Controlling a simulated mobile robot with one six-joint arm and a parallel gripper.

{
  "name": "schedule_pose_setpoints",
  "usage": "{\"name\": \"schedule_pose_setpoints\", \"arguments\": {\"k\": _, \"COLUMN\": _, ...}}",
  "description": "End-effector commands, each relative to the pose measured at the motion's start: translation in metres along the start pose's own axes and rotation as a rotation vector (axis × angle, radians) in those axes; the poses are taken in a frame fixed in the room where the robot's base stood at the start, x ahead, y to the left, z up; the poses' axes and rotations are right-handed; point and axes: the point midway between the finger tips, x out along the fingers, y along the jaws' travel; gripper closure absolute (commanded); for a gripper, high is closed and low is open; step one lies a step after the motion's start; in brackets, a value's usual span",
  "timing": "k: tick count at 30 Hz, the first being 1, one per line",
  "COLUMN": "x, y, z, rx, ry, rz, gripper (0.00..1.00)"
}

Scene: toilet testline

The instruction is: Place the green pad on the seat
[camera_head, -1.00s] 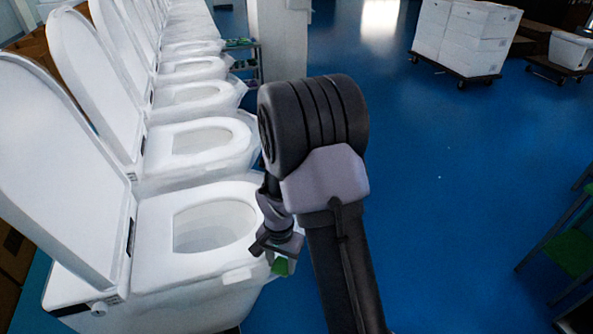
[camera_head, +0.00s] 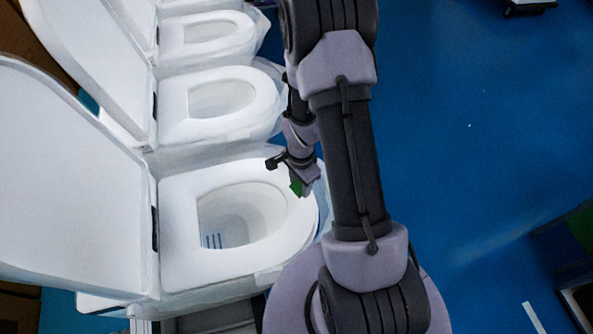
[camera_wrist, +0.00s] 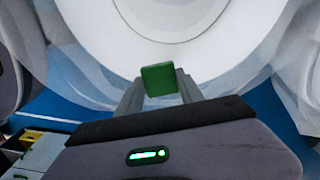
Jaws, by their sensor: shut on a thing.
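The green pad (camera_wrist: 158,80) is a small flat square. My gripper (camera_wrist: 160,88) is shut on it, with a finger on each side, in the wrist view. In the head view the green pad (camera_head: 297,187) shows below my gripper (camera_head: 296,180), at the front right rim of the nearest toilet. The white seat (camera_head: 178,225) of that toilet is a ring around the open bowl, with its lid raised at the left. The seat (camera_wrist: 115,50) also shows just beyond the pad in the wrist view. I cannot tell the height of the pad above it.
Several more white toilets (camera_head: 175,105) with raised lids stand in a row behind. Clear wrapping hangs around their bowls. The blue floor (camera_head: 470,170) at the right is mostly free. A green-topped rack (camera_head: 580,228) stands at the right edge.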

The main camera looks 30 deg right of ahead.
Motion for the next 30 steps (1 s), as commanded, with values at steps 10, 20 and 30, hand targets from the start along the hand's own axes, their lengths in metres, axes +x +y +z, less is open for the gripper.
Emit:
{"name": "schedule_pose_setpoints", "arguments": {"k": 10, "x": 0.034, "y": 0.01, "z": 0.01, "rx": 0.005, "ry": 0.0, "rz": 0.0, "gripper": 0.93}}
{"name": "schedule_pose_setpoints", "arguments": {"k": 20, "x": 0.037, "y": 0.01, "z": 0.01, "rx": 0.005, "ry": 0.0, "rz": 0.0, "gripper": 0.36}}
{"name": "schedule_pose_setpoints", "arguments": {"k": 30, "x": 0.035, "y": 0.01, "z": 0.01, "rx": 0.005, "ry": 0.0, "rz": 0.001, "gripper": 0.34}}
